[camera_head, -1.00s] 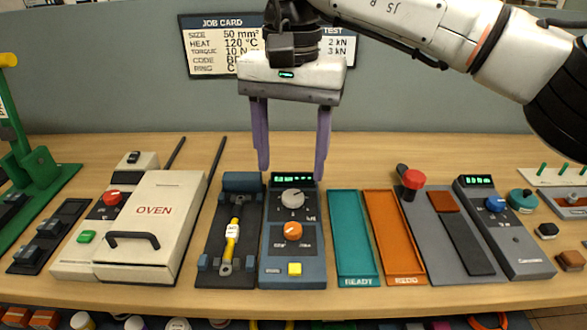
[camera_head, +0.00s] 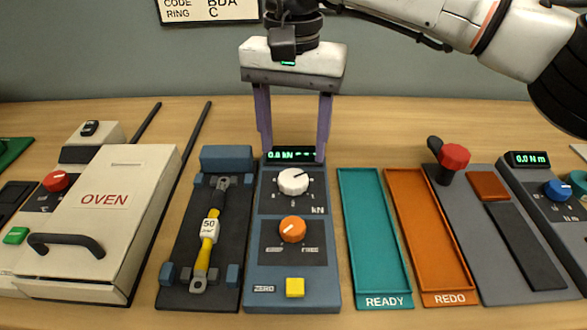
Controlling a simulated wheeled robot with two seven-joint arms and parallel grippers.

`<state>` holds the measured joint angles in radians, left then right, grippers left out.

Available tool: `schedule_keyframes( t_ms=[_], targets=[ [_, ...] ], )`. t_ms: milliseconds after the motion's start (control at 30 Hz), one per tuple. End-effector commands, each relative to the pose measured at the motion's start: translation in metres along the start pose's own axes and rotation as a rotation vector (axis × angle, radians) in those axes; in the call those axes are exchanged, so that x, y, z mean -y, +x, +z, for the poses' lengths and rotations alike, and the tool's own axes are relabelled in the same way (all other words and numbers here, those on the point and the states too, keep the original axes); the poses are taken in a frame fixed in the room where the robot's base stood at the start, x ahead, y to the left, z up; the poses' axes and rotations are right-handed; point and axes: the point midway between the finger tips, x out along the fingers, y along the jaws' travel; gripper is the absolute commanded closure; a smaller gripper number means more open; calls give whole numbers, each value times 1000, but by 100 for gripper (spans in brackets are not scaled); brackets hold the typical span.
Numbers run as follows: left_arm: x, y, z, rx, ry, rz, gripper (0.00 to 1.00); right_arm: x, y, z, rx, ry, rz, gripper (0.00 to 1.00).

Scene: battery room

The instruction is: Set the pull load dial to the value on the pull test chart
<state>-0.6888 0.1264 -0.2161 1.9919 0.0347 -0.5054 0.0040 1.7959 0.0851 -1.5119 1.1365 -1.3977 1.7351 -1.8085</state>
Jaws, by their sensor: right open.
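The pull tester (camera_head: 268,260) is a blue-grey box on the bench. Its white pull load dial (camera_head: 293,182) is marked kN, and the display above reads about 0.8 kN, partly hidden by a finger. An orange knob (camera_head: 292,229) and a yellow button (camera_head: 295,287) sit below the dial. My right gripper (camera_head: 293,157) is open and empty, fingers pointing down over the tester's far end, apart from the dial. The pull test chart is out of view; only the lower edge of the job card (camera_head: 208,10) shows. My left gripper is not in view.
Left of the tester, a dark fixture (camera_head: 190,245) holds a yellow piece tagged 50. The oven (camera_head: 105,215) stands further left. A teal READY tray (camera_head: 375,301) and an orange REDO tray (camera_head: 448,298) lie right, then a grey device with a red knob (camera_head: 454,156).

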Motion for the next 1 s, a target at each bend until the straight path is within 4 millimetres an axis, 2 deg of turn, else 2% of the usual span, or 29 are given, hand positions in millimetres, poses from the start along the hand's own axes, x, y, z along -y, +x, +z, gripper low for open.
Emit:
schedule_keyframes(
  t_ms=[100,300,467,733,1000],
  targets=[
    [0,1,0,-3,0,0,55,-1,25,0,2,1,2,42],
    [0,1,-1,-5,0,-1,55,-1,54,0,1,1,1,42],
    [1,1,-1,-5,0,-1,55,0,64,0,0,1,0,42],
    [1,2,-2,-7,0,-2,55,0,65,0,-1,1,0,42],
    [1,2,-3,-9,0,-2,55,0,65,0,0,1,0,83]
  ],
)
